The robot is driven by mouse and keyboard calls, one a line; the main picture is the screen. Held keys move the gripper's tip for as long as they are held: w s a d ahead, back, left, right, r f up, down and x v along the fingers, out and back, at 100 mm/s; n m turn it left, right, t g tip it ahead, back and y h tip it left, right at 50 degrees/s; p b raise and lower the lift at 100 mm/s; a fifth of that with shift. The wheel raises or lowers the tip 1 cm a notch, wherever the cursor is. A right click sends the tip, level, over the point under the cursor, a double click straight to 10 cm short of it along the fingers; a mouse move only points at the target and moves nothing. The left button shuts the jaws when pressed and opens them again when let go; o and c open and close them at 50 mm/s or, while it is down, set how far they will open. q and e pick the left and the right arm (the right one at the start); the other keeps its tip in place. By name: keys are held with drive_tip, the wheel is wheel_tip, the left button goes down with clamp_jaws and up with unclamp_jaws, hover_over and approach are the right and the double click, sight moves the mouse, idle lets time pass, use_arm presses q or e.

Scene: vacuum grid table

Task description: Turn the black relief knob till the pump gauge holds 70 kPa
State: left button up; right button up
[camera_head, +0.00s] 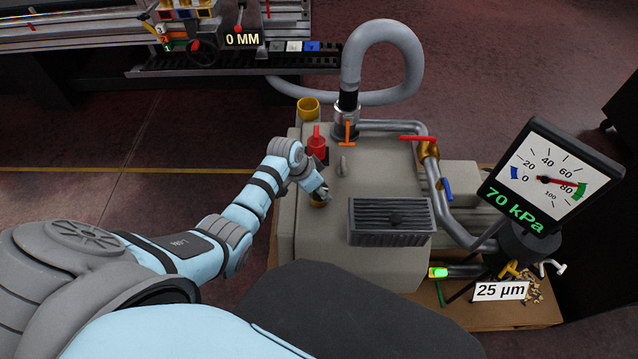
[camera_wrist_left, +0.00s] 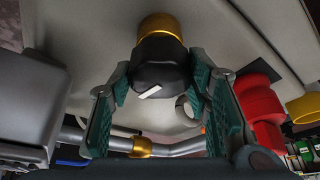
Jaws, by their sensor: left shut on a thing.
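The black relief knob (camera_wrist_left: 158,68) with a white pointer line sits on a brass collar (camera_wrist_left: 160,27) in the left wrist view. My left gripper (camera_wrist_left: 165,100) has its green-padded fingers on both sides of the knob and is shut on it. In the head view the left gripper (camera_head: 320,194) is at the pump's (camera_head: 300,235) near left part and mostly hides the knob. The pump gauge (camera_head: 548,178) has its red needle between 60 and 80, and green text below reads 70 kPa. My right gripper is not in view.
A red fitting (camera_head: 317,142), an orange handle (camera_head: 347,132) and a ribbed grey box (camera_head: 390,220) stand on the pump close to my left gripper. A red-handled valve (camera_head: 418,138) and a blue lever (camera_head: 445,188) lie further right. A grey hose (camera_head: 382,45) loops behind.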

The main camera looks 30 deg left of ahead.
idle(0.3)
use_arm(q)
drive_tip(key=o, duration=1.1)
drive_tip(key=shift+o, duration=0.2)
drive_tip(key=v, duration=1.2)
drive_tip(key=shift+s, duration=0.1)
